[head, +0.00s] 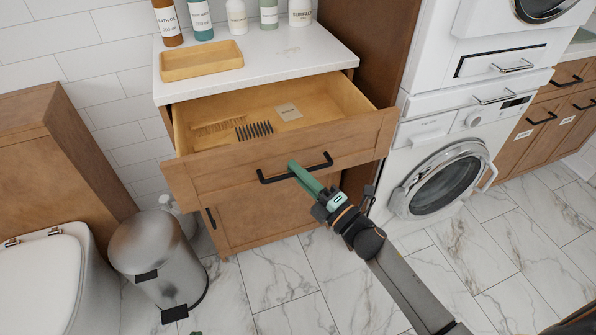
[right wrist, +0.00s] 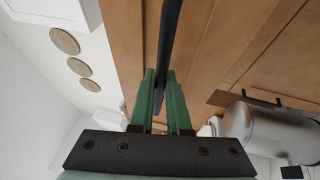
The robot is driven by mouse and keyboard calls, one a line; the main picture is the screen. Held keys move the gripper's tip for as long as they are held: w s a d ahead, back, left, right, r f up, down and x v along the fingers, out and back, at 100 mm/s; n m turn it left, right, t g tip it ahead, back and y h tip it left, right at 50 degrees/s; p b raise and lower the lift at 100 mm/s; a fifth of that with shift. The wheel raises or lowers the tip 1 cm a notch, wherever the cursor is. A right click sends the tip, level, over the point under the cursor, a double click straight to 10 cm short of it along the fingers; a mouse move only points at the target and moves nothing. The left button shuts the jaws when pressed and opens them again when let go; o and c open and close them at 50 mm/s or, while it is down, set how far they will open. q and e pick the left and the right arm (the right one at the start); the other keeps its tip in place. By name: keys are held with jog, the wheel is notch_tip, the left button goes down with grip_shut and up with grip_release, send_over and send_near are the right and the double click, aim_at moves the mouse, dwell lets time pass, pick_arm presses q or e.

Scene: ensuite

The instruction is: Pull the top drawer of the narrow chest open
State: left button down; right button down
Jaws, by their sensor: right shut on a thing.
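The narrow wooden chest (head: 262,205) has a white top (head: 290,48). Its top drawer (head: 335,150) stands pulled out, with its inside in view. The drawer holds a dark comb (head: 254,131), a brown comb (head: 218,127) and a small pale card (head: 289,112). My right gripper (head: 300,172) is shut on the drawer's black bar handle (head: 318,163). In the right wrist view the green fingers (right wrist: 163,95) close around the dark handle (right wrist: 168,40). Only a small green tip of my left gripper (head: 195,332) shows at the bottom edge; its jaws are hidden.
Several bottles (head: 237,17) and an empty wooden tray (head: 201,61) stand on the chest top. A metal pedal bin (head: 155,258) stands left of the chest, beside the toilet (head: 40,280). A washing machine (head: 440,170) is at right. Marble floor (head: 290,275) in front is clear.

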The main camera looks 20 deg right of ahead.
jog(key=c, duration=1.2)
grip_release()
jog(key=shift+o, duration=0.2)
jog(key=v, duration=1.2)
jog(key=shift+s, duration=0.25)
jog(key=shift+d, duration=0.15)
